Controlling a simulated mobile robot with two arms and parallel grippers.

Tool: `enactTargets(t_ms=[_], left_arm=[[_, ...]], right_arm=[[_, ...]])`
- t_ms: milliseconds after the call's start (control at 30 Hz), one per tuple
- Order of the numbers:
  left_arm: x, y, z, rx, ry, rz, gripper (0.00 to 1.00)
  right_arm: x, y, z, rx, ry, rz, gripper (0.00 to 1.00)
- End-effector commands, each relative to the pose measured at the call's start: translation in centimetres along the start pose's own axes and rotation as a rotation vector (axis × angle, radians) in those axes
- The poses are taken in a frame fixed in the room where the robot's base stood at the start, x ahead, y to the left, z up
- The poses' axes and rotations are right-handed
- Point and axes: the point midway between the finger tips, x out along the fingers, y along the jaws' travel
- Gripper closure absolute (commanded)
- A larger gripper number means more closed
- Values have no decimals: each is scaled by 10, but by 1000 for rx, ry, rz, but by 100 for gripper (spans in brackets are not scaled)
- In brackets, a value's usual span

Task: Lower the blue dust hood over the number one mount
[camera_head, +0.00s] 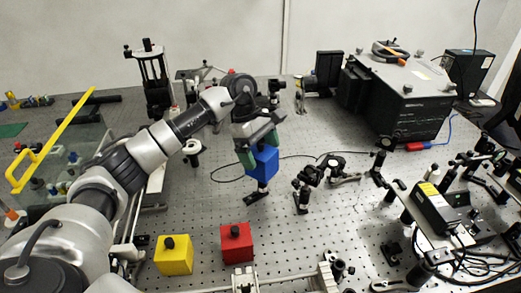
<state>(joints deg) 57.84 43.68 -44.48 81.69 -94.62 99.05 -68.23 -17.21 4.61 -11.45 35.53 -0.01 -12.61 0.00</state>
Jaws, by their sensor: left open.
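The blue dust hood (263,165) is a blue box near the middle of the bench. A dark post and flat foot (257,194) show just below it, so the hood appears to sit over the top of a mount. No number can be read there. My left gripper (259,147), with green fingertips, is open at the upper part of the hood, one finger to each side. The hood's top is hidden by the gripper, and I cannot tell whether the fingers touch it. My right gripper is not in view.
A yellow box (174,256) and a red box (237,244), each with a black knob, stand at the front. Optical mounts (303,195) stand right of the hood. A large black instrument (400,105) is at the back right. Bare perforated bench (215,200) lies left of the hood.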

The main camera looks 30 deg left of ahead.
Motion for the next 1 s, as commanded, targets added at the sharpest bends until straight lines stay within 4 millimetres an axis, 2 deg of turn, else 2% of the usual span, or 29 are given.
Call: enactTargets(t_ms=[267, 700, 833, 1000], left_arm=[[-8, 0, -1, -1, 1, 1, 5], [-88, 1, -1, -1, 0, 3, 5], [-102, 0, 0, 0, 0, 1, 5], [-108, 0, 0, 0, 0, 0, 5]], right_arm=[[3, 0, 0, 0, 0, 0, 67], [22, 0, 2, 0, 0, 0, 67], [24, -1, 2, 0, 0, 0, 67], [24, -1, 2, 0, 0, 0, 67]])
